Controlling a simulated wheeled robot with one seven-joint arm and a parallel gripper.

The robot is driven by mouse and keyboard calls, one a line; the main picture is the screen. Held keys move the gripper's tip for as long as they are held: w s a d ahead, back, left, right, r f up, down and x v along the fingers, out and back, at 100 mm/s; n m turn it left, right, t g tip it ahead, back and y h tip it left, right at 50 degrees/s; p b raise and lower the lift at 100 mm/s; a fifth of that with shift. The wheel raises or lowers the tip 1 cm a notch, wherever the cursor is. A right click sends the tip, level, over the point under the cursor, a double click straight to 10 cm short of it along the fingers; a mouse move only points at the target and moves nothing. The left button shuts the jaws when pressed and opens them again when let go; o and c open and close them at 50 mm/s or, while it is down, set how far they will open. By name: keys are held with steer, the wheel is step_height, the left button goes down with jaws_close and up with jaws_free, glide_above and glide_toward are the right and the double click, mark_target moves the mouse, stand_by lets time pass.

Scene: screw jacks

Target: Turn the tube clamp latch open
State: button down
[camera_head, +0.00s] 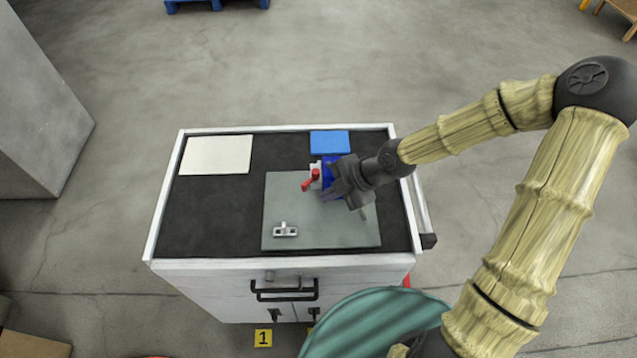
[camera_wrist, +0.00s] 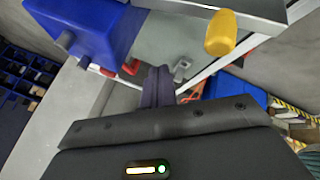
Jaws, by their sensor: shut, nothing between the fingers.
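A red lever (camera_head: 311,180), which looks like the latch, sits on a small pale clamp body beside a blue block (camera_head: 331,172) on a grey plate (camera_head: 285,195). In the wrist view the blue block (camera_wrist: 88,25) is at upper left, with red parts (camera_wrist: 130,66) near its lower edge. My gripper (camera_head: 329,194) is just right of the lever and covers part of the block. In the wrist view its fingertips (camera_wrist: 158,72) are together and empty, just right of the red parts. I cannot tell whether they touch anything.
A silver bracket (camera_head: 285,230) stands on the plate's front left; a yellow knob (camera_wrist: 220,34) shows at upper right in the wrist view. A white sheet (camera_head: 216,155) and a blue pad (camera_head: 329,142) lie on the dark cart top (camera_head: 205,212). Its left side is mostly clear.

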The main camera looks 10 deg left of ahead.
mark_target(311, 180)
steer(key=w+a+p, duration=0.1)
steer(key=w+a, duration=0.1)
steer(key=a, duration=0.1)
steer(key=shift+w, duration=0.2)
steer(key=shift+f, duration=0.1)
steer(key=shift+a+m, duration=0.2)
steer(key=shift+m, duration=0.1)
